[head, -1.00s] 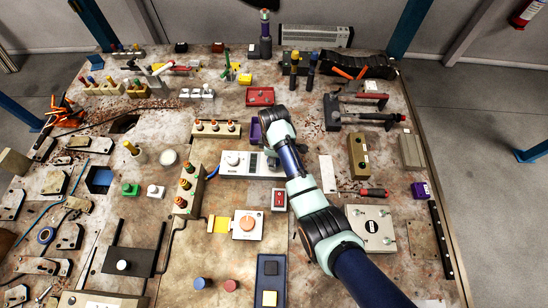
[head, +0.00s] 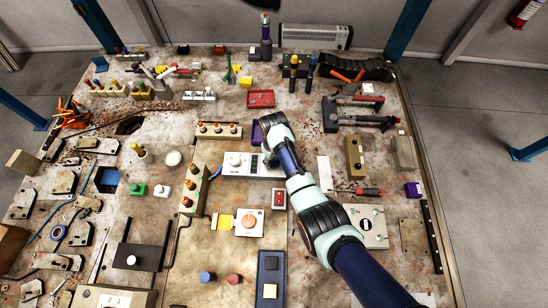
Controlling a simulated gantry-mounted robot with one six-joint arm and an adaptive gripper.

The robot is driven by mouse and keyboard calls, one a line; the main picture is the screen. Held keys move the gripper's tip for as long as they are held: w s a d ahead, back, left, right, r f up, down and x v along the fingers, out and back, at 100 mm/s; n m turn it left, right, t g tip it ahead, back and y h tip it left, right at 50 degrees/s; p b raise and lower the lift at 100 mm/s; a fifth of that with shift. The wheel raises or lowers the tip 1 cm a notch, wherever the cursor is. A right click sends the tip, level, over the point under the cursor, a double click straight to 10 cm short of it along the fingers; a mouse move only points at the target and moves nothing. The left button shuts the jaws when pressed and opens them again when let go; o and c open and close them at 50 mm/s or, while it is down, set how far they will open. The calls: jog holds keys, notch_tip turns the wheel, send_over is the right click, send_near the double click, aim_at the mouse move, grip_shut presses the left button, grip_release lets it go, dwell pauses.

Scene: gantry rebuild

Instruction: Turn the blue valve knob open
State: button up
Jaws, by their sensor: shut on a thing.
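My gripper (head: 272,161) points down at the right end of a white panel (head: 232,172), mostly covered by my own wrist. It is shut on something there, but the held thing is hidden. I cannot make out a blue valve knob under it. A small round blue-topped piece (head: 207,277) stands at the front of the table, well apart from my gripper, beside a round red one (head: 235,280). I cannot tell whether the blue piece is the valve knob.
A white knob (head: 234,160) sits on the panel left of my gripper. A red switch (head: 278,199) lies close below, and a red tray (head: 261,99) lies behind. A box with orange buttons (head: 193,187) stands to the left. The worn table is crowded, with bare patches between things.

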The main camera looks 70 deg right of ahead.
jog(key=m+p, duration=0.1)
jog(key=m, duration=0.3)
jog(key=shift+r+m, duration=0.1)
jog(key=shift+m, duration=0.2)
jog(key=shift+m+p, duration=0.45)
jog(key=shift+m, duration=1.85)
jog(key=o, duration=1.2)
jog(key=shift+c, duration=0.2)
notch_tip(320, 180, up, 12)
